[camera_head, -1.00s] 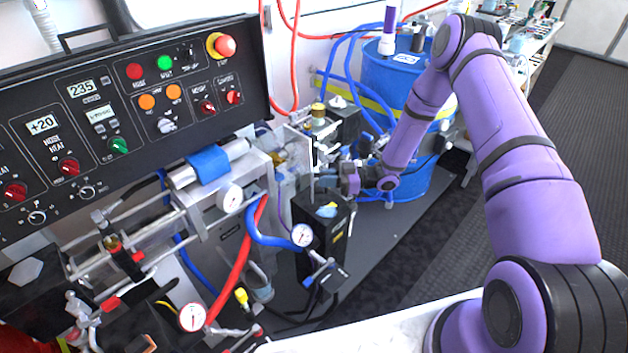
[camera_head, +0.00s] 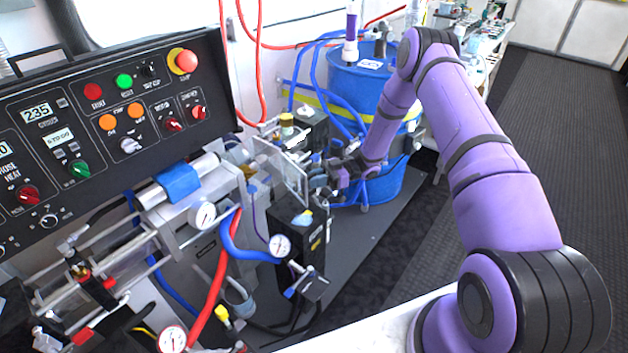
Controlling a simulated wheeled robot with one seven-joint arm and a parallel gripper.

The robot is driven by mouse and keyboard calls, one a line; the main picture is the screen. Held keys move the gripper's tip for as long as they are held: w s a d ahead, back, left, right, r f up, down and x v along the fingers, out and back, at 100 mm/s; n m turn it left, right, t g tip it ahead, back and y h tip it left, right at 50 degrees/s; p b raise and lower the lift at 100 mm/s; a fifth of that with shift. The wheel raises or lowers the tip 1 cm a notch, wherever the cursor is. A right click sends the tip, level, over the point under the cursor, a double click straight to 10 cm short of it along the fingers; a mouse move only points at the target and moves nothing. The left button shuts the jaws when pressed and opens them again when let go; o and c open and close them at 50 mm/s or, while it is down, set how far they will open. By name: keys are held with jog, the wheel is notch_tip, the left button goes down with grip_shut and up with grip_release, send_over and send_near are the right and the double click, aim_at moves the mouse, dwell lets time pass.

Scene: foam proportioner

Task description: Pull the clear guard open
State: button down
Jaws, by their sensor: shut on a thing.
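The clear guard (camera_head: 282,172) is a see-through flat panel with a pale frame, upright above the black block (camera_head: 290,232) in the middle of the head view. It stands at an angle, with its face partly toward me. My gripper (camera_head: 317,193) is at the right lower edge of the guard, shut on it. The exact hold is small and partly hidden by the dark fingers. My purple arm reaches in from the right.
A blue drum (camera_head: 345,95) with blue hoses stands just behind my gripper. The control panel (camera_head: 110,125) fills the left. Gauges (camera_head: 280,245), red and blue hoses and fittings lie in front. The dark floor (camera_head: 520,130) at right is clear.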

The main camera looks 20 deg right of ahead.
jog(key=shift+w+r, duration=0.15)
jog(key=shift+w, duration=0.1)
jog(key=c, duration=1.2)
grip_release()
jog(key=shift+a, duration=0.15)
jog(key=d, duration=1.1)
jog(key=shift+w, duration=0.2)
